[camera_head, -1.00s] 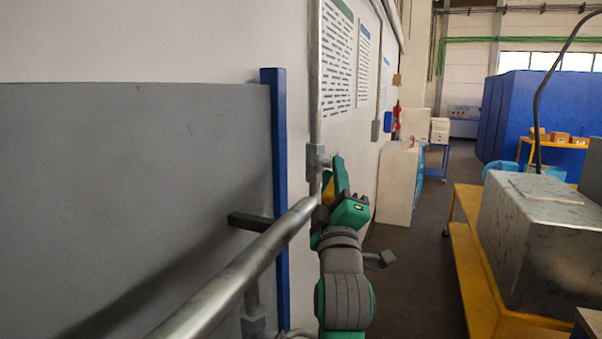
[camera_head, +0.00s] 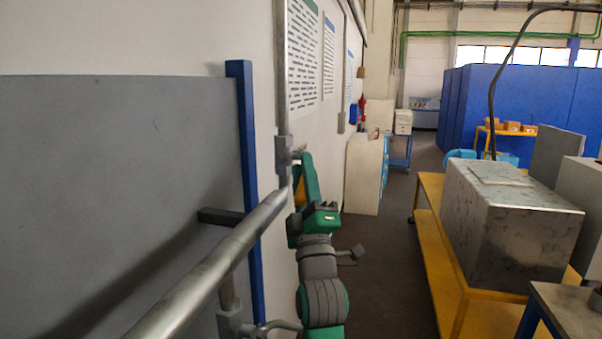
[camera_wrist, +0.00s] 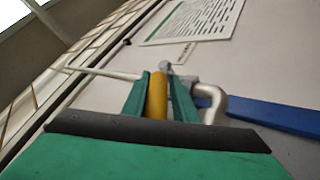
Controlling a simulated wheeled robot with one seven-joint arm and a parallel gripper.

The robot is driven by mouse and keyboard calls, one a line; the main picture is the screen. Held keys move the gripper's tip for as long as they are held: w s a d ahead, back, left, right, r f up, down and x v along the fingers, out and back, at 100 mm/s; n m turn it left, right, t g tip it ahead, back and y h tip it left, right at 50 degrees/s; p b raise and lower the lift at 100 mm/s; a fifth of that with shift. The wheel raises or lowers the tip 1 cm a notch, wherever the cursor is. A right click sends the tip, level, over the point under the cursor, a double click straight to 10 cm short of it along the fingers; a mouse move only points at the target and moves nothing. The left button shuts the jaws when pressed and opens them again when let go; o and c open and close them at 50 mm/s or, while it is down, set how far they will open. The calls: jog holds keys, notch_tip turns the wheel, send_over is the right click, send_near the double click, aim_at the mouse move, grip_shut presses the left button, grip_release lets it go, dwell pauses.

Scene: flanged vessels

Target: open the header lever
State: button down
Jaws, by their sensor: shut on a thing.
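The yellow header lever (camera_wrist: 157,97) is between the two green fingers of my gripper (camera_wrist: 160,84) in the wrist view. My gripper is shut on it. In the head view my gripper (camera_head: 305,178) is at the far end of the grey header pipe (camera_head: 215,262), close to the wall. Only a small yellow patch of the lever (camera_head: 299,196) shows there; the fingers hide the rest. A grey valve fitting (camera_head: 284,158) sits just behind the fingers, on a vertical pipe. In the wrist view a bent pale pipe (camera_wrist: 217,103) lies right of the fingers.
A blue post (camera_head: 243,130) edges a grey panel (camera_head: 110,200) on the left, with a dark bracket (camera_head: 220,217) sticking out. A yellow trolley (camera_head: 432,240) with a metal box (camera_head: 510,215) stands right. Dark floor (camera_head: 390,270) is open between.

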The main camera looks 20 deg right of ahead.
jog(key=shift+s+a+r, duration=0.15)
jog(key=shift+a+r, duration=0.15)
jog(key=shift+a, duration=0.2)
jog(key=c, duration=1.6)
grip_release()
jog(key=shift+s+a+r, duration=0.1)
jog(key=shift+a, duration=0.05)
jog(key=shift+o, duration=0.2)
jog(key=shift+d+f, duration=0.2)
jog(key=shift+d, duration=0.15)
jog(key=shift+s+f, duration=0.3)
jog(key=shift+f, duration=0.1)
jog(key=shift+v, duration=3.25)
jog(key=shift+a+r, duration=0.1)
